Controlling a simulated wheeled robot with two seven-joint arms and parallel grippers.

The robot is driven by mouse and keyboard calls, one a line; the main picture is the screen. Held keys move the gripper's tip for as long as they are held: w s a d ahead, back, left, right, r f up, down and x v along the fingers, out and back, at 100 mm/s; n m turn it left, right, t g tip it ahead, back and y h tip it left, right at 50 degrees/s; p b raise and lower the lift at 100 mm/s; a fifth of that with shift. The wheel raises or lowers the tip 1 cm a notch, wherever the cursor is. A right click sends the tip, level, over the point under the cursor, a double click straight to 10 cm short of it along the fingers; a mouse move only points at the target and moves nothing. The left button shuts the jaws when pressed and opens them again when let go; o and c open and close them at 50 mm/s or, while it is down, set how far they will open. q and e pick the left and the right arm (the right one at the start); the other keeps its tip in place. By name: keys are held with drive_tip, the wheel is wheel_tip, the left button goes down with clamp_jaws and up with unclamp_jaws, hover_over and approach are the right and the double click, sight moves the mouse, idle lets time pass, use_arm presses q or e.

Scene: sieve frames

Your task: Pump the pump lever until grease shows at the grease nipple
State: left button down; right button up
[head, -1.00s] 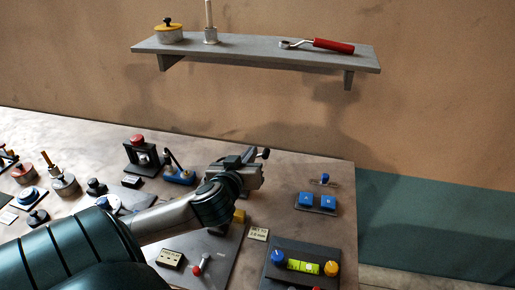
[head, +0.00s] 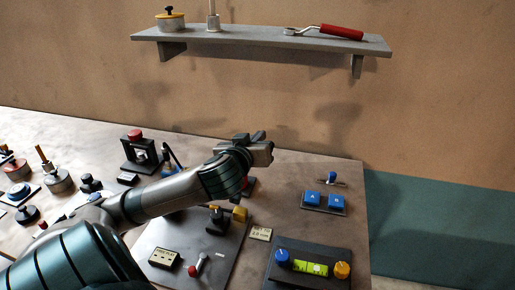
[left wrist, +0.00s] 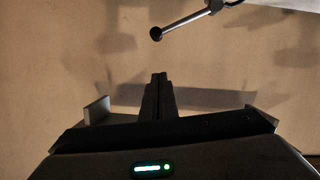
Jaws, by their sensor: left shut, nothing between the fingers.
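A metal lever (left wrist: 185,24) with a black ball end shows at the top of the left wrist view, above and apart from my fingers; it looks like the pump lever. My left gripper (head: 262,148) is over the back middle of the bench in the head view. Its fingers are together and empty, also in the left wrist view (left wrist: 160,82). I cannot make out the grease nipple or any grease. My right gripper is not in view.
A dark plate (head: 222,262) with a yellow block (head: 240,214) lies in front of my arm. A shelf (head: 240,42) hangs above. Several devices crowd the left.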

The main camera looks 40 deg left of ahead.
use_arm(q)
drive_tip(key=w+a+f+b, duration=0.1)
drive_tip(key=w+f, duration=0.4)
drive_tip(key=shift+a+f, duration=0.15)
drive_tip(key=shift+a, duration=0.25)
idle(0.3)
